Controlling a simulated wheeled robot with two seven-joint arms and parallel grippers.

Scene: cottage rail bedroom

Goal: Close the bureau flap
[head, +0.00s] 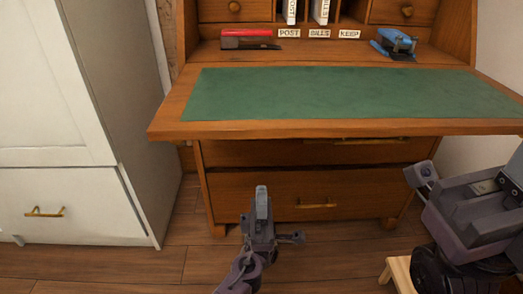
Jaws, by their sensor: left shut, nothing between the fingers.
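The bureau flap (340,93) is folded down and lies level, with a green writing surface framed in brown wood. Nothing lies on the green part. The bureau (236,152) stands straight ahead, its inside open to view. My left gripper (262,195) is shut and empty. It shows low in the head view, in front of the lower drawer and below the flap's front edge, apart from the flap in the picture. My right arm comes in at the right edge; its fingertips cannot be made out clearly.
A red and black stapler-like object (248,38) and a blue one (394,44) sit inside the bureau, with labelled pigeonholes between. A white cabinet (70,130) stands at the left. A wooden stool (400,272) is partly visible at lower right. Floor is clear at lower left.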

